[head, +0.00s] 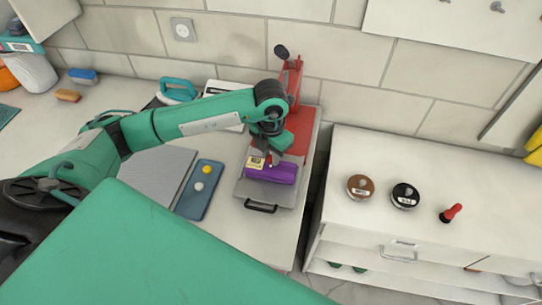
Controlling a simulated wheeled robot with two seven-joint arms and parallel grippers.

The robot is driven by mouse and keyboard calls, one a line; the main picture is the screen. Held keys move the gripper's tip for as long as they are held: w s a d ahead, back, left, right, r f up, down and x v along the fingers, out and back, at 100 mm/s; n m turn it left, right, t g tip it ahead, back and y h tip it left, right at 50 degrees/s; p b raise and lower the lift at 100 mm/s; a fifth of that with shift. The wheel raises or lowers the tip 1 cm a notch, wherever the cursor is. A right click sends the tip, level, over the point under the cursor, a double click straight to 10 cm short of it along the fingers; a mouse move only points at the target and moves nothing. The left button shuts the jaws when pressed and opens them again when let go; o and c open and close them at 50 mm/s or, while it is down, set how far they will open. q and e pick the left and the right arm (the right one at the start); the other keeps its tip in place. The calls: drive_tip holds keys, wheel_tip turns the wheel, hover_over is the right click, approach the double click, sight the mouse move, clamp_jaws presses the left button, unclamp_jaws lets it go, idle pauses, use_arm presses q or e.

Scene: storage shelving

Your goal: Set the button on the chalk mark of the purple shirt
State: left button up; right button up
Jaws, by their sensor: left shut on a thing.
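The purple shirt (280,172) lies folded on a grey board with a dark handle (261,208), with a cream label (256,163) at its left end. My left gripper (269,161) points down over the upper part of the shirt. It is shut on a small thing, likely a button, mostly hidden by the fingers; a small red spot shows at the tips. I cannot tell whether it touches the cloth. The chalk mark cannot be made out. A blue tray (190,207) left of the shirt holds a yellow button (206,170) and a whitish button (199,185). My right gripper is not in view.
A red press-like device (299,125) stands behind the shirt. A grey mat (150,172) lies left of the blue tray. A teal iron (178,90) is farther back. On the right cabinet (440,180) stand a brown tin (360,187), a black tin (405,195) and a red-handled tool (451,212).

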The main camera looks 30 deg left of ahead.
use_arm(q)
wheel_tip(320, 180, down, 2)
drive_tip(key=shift+f, duration=0.1)
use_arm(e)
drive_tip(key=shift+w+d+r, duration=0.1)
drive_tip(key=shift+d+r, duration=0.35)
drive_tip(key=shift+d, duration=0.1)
use_arm(q)
drive_tip(key=shift+f, duration=0.1)
drive_tip(key=shift+f, duration=0.2)
drive_tip(key=o, duration=0.9)
drive_tip(key=shift+r, duration=0.1)
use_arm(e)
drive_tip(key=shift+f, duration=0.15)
